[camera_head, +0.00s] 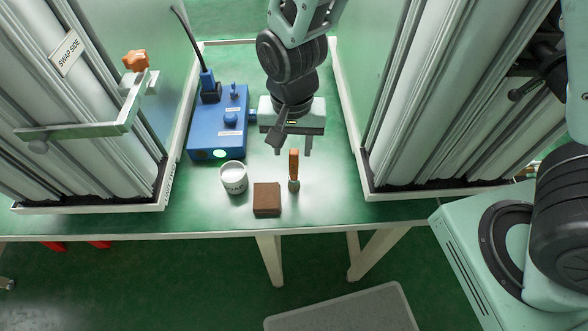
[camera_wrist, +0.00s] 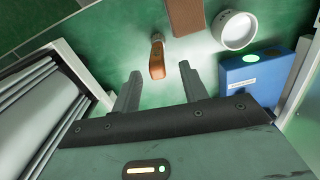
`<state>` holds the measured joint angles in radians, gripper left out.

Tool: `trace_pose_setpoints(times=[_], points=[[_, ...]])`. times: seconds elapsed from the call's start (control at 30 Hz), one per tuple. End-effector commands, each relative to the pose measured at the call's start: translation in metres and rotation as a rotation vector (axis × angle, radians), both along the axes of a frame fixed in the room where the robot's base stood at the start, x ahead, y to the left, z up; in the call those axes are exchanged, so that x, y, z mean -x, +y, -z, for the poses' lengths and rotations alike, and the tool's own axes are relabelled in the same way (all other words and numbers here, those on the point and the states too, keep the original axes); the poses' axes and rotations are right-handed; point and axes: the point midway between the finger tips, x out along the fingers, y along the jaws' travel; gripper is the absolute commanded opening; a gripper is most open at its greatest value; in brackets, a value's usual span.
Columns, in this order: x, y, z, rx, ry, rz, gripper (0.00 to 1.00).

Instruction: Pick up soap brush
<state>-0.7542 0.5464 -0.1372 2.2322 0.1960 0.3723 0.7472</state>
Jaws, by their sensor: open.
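I cannot tell the exact height of the fingertips above the table.
A brown block (camera_head: 267,198) and a white cup (camera_head: 233,178) stand left of the brush. A blue box (camera_head: 218,122) with a lit green spot is behind the cup. Columns in white frames (camera_head: 425,190) flank both sides. The table's front edge (camera_head: 200,235) is near the block.

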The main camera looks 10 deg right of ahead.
Motion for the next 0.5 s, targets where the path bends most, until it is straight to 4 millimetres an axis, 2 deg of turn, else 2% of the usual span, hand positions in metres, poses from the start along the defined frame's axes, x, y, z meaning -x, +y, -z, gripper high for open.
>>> trace_pose_setpoints(times=[0.3,0.5], points=[[0.002,-0.004,0.042,0.003,0.004,0.001,0.44],[0.002,-0.003,0.048,0.001,0.001,0.000,0.44]])
